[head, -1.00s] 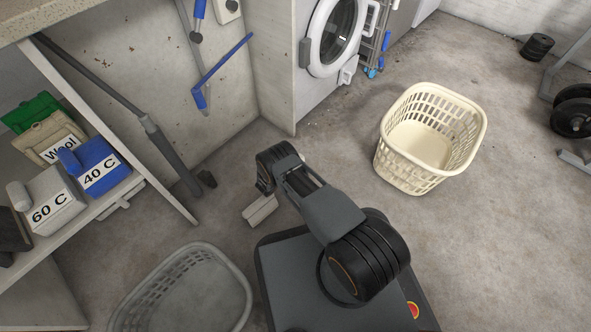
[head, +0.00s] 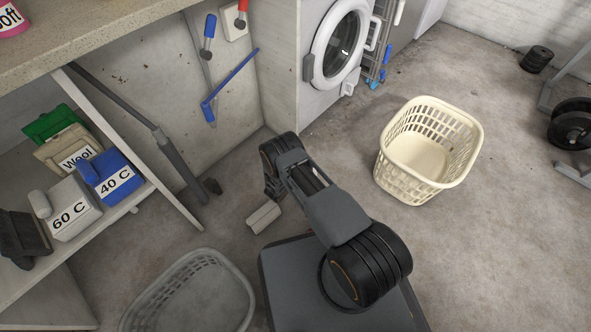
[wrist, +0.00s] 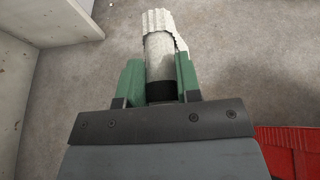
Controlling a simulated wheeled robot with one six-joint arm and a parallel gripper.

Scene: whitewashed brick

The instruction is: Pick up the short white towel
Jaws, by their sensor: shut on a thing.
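The short white towel (wrist: 160,48), a pale ribbed roll, is held between the green fingers of my gripper (wrist: 160,75) in the wrist view. Its far end sticks out beyond the fingertips, over bare grey floor. In the head view the pale towel (head: 263,217) shows just below the end of my arm, left of my base. There the arm hides my gripper's fingers. I cannot tell the towel's exact height above the floor.
A grey basket (head: 243,283) stands at the lower left and a cream basket (head: 386,176) at the right. A shelf at the left holds labelled boxes, with a blue one (head: 110,178). A washing machine (head: 311,88) stands behind. A red object (wrist: 292,150) is close in the wrist view.

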